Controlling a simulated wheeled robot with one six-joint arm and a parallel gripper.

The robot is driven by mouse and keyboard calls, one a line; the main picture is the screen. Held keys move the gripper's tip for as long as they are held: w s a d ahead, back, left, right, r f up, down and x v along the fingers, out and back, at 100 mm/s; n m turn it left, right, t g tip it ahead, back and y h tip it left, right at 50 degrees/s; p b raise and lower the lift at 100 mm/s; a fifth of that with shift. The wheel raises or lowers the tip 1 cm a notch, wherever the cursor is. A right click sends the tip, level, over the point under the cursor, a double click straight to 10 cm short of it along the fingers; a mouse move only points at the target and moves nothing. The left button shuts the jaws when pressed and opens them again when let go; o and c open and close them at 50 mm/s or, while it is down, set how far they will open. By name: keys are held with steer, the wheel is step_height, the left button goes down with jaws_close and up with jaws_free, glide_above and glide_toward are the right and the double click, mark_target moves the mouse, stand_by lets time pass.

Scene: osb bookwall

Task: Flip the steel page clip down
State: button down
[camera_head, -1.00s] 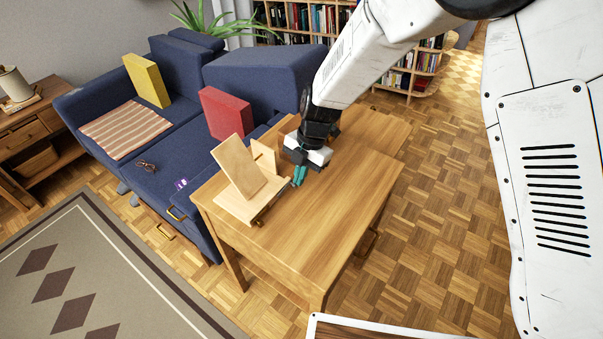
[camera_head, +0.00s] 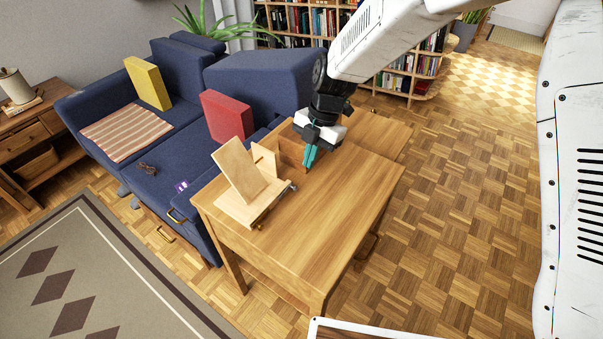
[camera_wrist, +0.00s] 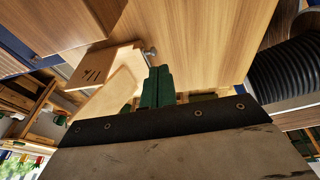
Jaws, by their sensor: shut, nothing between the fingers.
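A pale wooden book stand (camera_head: 236,170) with a leaning back board stands on the wooden table (camera_head: 320,235). A thin dark metal strip, which looks like the steel page clip (camera_head: 272,204), runs along the front edge of its ledge; I cannot tell whether it is up or down. My gripper (camera_head: 309,160) is shut and empty, fingers pointing down, above the table behind and right of the strip, apart from it in the picture. In the wrist view, the shut green fingers (camera_wrist: 158,73) are near a pale wooden piece with a small metal knob (camera_wrist: 150,50).
An open wooden box (camera_head: 290,150) stands behind the book stand, close to my gripper. A blue sofa (camera_head: 150,190) with a red cushion (camera_head: 228,115) and a yellow cushion (camera_head: 147,81) is on the left. The table's front half is clear.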

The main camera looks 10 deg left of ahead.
steer(key=w+r, duration=0.1)
steer(key=w+d+r, duration=0.1)
steer(key=r, duration=0.1)
steer(key=w+d+r, duration=0.1)
steer(key=shift+w+r, duration=0.1)
steer(key=shift+r, duration=0.15)
